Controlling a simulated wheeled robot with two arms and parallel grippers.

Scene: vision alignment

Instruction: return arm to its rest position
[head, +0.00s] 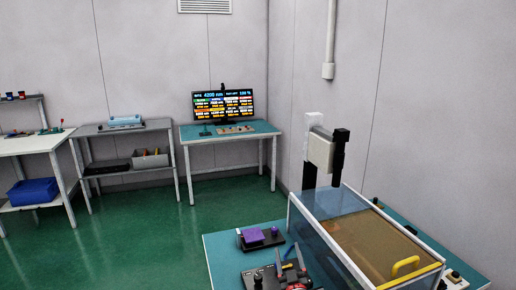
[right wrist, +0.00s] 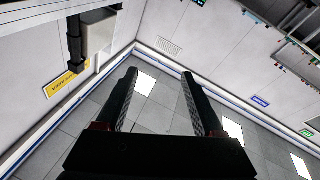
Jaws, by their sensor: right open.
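My right gripper (head: 288,250) shows at the bottom of the head view, low and near the front part of the teal-topped table (head: 222,256). Its two dark fingers point up and are spread apart, with nothing between them. In the right wrist view the open fingers (right wrist: 160,72) reach toward the ceiling panels, and the space between them is empty. Most of the right arm is below the picture. My left gripper is in neither view.
A clear-walled case (head: 347,258) with a yellow handle stands right of my right gripper. Behind it rises a post with a white and black head (head: 320,150). A purple block (head: 252,236) sits on a dark fixture nearby. Green floor (head: 150,225) lies open to the left.

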